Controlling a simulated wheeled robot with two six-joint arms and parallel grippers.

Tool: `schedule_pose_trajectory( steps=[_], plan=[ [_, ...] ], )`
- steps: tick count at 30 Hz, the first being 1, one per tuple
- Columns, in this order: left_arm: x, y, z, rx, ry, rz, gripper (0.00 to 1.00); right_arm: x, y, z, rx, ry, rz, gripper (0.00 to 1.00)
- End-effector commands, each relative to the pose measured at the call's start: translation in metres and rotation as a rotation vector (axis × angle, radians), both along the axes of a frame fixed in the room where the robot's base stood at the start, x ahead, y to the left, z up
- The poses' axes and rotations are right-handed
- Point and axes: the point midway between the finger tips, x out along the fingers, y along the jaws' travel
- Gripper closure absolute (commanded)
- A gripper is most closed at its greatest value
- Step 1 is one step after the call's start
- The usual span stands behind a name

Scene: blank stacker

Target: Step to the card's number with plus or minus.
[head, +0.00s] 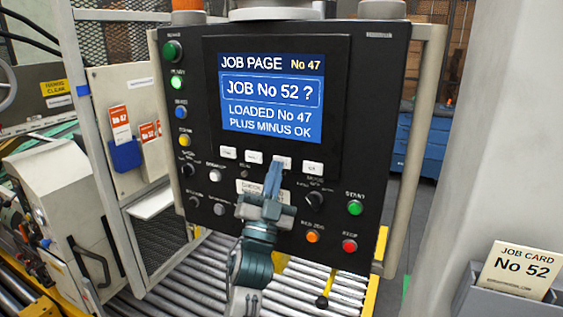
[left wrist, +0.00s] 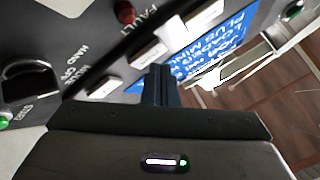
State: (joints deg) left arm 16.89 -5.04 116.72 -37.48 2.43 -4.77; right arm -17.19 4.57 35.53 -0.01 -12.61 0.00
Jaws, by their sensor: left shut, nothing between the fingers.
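The job card (head: 520,268) stands in a grey holder at the lower right and reads "No 52". The panel screen (head: 270,92) reads "JOB PAGE No 47", "JOB No 52 ?", "LOADED No 47" and "PLUS MINUS OK". Below it is a row of white keys, including the leftmost key (head: 228,152) and the rightmost key (head: 312,167). My left gripper (head: 275,166) is shut and empty, its tips at the third key, partly covering it. In the left wrist view the shut fingers (left wrist: 159,72) point at the key row; contact cannot be told. Plus and minus labels are unreadable.
The black panel (head: 365,120) also carries coloured lamps and buttons, including green START (head: 355,207) and red STOP (head: 349,245). Knobs sit close around the arm. A roller conveyor (head: 185,282) lies below. A grey pillar (head: 485,130) stands at the right.

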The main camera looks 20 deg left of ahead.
Motion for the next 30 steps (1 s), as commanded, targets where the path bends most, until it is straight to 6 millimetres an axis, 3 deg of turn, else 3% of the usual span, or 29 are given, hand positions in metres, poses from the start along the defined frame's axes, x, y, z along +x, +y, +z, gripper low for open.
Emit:
schedule_pose_trajectory(
  steps=[14,30],
  plan=[
    [-0.009,0.001,0.0,0.0,0.0,0.0,1.0,0.0,0.0,0.005,0.0,0.0,0.0,0.01],
    [-0.055,0.004,0.0,0.001,0.001,0.001,1.0,0.0,0.0,0.021,0.0,0.0,0.0,0.01]
  ],
)
